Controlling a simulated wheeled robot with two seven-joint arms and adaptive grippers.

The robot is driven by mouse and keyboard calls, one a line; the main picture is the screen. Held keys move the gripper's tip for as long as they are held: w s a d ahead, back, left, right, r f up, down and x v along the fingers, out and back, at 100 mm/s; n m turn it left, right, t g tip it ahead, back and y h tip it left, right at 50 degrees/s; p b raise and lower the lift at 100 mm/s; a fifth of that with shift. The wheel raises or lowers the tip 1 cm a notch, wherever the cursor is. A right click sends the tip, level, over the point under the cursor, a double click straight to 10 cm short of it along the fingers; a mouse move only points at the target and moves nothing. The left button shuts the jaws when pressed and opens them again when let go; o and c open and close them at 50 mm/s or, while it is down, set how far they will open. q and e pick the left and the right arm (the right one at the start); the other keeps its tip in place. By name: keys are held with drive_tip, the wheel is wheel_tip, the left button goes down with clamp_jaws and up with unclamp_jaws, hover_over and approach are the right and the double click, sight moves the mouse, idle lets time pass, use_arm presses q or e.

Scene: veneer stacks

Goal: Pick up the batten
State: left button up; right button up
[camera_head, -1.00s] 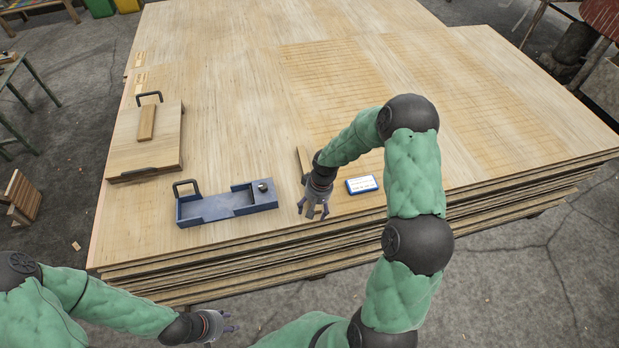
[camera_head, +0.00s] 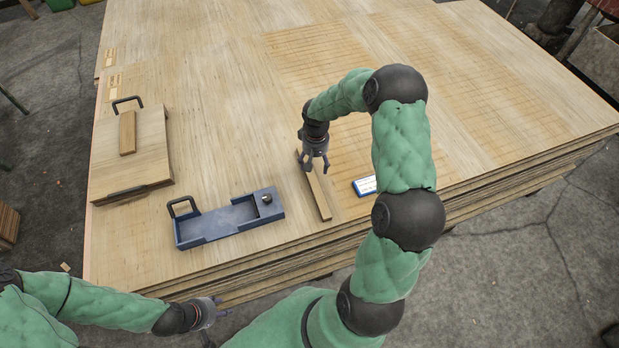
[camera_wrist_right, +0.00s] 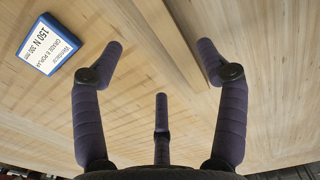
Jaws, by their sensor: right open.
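The batten (camera_head: 319,196) is a narrow wooden strip lying on the veneer stack, between the blue tray and a small blue-and-white box. My right gripper (camera_head: 316,164) is above the far part of the batten. Its fingers are spread and empty in the right wrist view (camera_wrist_right: 160,65), with the batten off-centre toward the right-hand finger. My left gripper (camera_head: 217,306) is low in front of the stack; its finger opening is too small to tell.
A blue tray (camera_head: 215,235) with a handle stands left of the batten. The blue-and-white box (camera_head: 365,186) lies to its right. A wooden board (camera_head: 103,160) with dark handles bears a small wooden block (camera_head: 127,132) at far left. The stack's back is clear.

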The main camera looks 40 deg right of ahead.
drive_tip(key=b, duration=0.1)
hover_over(315, 179)
wheel_tip(315, 179, down, 5)
drive_tip(key=shift+w+d+r, duration=0.1)
drive_tip(key=shift+w+r, duration=0.05)
drive_tip(key=shift+r, duration=0.05)
wheel_tip(315, 179, down, 5)
drive_tip(key=b, duration=0.2)
drive_tip(key=shift+f+b, duration=0.1)
drive_tip(key=shift+b, duration=0.3)
drive_tip(key=c, duration=1.3)
